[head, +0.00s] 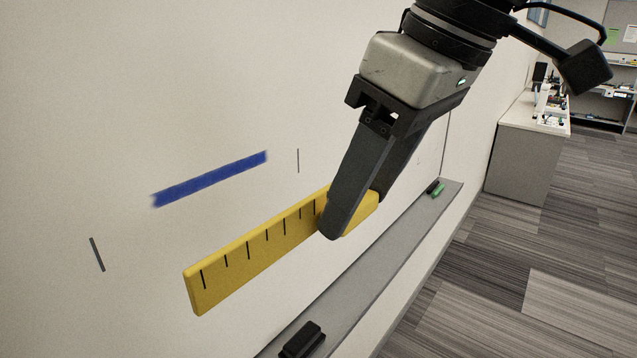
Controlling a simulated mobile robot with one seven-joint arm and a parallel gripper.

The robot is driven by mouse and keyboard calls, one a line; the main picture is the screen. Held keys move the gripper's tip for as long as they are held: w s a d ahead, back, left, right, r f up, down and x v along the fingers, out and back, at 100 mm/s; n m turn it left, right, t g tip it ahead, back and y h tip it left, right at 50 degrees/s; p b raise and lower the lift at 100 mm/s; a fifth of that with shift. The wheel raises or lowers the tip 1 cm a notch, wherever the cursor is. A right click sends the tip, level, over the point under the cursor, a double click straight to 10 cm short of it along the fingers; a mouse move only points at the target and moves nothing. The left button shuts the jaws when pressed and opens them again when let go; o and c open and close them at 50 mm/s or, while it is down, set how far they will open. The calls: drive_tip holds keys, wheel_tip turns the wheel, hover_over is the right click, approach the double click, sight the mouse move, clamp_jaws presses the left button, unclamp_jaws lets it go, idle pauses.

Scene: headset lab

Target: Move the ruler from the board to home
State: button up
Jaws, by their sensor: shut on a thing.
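A yellow ruler (250,253) with black tick marks is in front of the white board (120,110), its long side running from lower left to upper right. My gripper (335,230) is shut on the ruler near its right end, and the fingers hide part of it there. I cannot tell whether the ruler touches the board. A blue stroke (210,180) is on the board above the ruler. Short dark marks (97,254) are on the board at the left and, also, near the right end of the stroke (298,160).
A grey tray ledge (345,300) runs along the board's bottom. A black block (302,340) sits on its near part, and a green marker (438,190) and a dark item lie at its far end. A desk (525,155) stands at the back right; carpeted floor (480,280) is clear.

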drive_tip(key=s+d, duration=0.4)
drive_tip(key=d, duration=0.1)
drive_tip(key=shift+s+b, duration=0.2)
drive_tip(key=shift+b, duration=0.1)
idle(0.6)
